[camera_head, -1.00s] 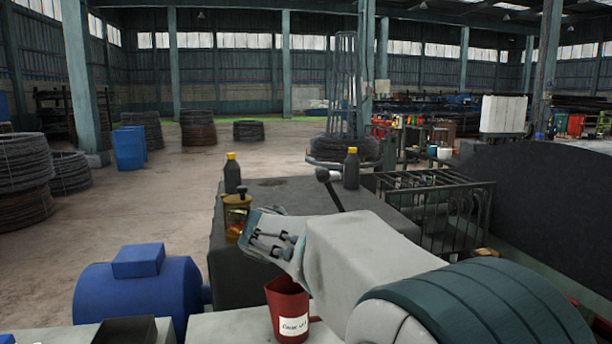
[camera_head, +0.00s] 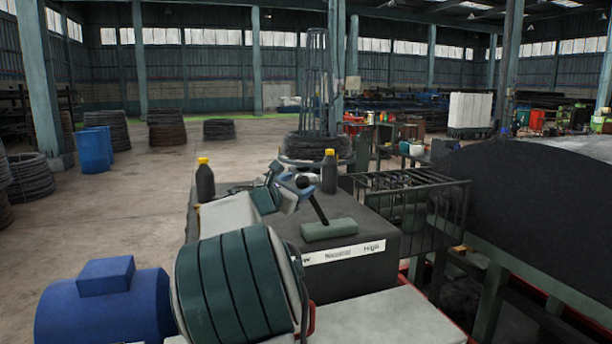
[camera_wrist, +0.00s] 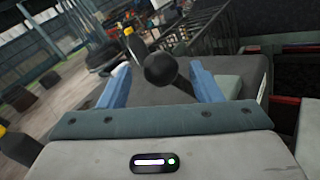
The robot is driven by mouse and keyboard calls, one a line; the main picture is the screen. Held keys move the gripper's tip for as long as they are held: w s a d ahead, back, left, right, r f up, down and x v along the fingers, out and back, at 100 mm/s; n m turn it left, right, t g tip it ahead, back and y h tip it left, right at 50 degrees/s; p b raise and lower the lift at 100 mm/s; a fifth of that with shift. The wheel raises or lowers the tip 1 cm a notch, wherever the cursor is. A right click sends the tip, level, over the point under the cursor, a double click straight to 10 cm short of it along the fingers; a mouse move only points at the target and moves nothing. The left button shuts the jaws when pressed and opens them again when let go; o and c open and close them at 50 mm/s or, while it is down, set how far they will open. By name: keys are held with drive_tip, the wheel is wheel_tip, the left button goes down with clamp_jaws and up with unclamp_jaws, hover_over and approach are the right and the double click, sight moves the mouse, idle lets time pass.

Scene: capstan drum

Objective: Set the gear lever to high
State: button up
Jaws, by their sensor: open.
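The gear lever (camera_head: 318,208) is a dark rod with a round black knob, rising from a grey-green base on a dark box. It leans to the left in the head view, away from the "High" end of the white label strip (camera_head: 344,252). The strip also reads "Neutral"; its left end is partly hidden by my arm. My gripper (camera_head: 287,186) is at the knob, open. In the wrist view the black knob (camera_wrist: 160,68) shows between the two blue fingers of my gripper (camera_wrist: 158,78), with gaps on both sides. Contact with the lever cannot be told.
Two dark bottles with yellow caps stand on the box, one left (camera_head: 205,182) and one behind the lever (camera_head: 329,172). A metal rail cage (camera_head: 425,210) stands to the right. A blue motor (camera_head: 105,305) is at the lower left.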

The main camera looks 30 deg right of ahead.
drive_tip(key=shift+p+x, duration=0.65)
drive_tip(key=shift+x, duration=1.95)
clamp_jaws()
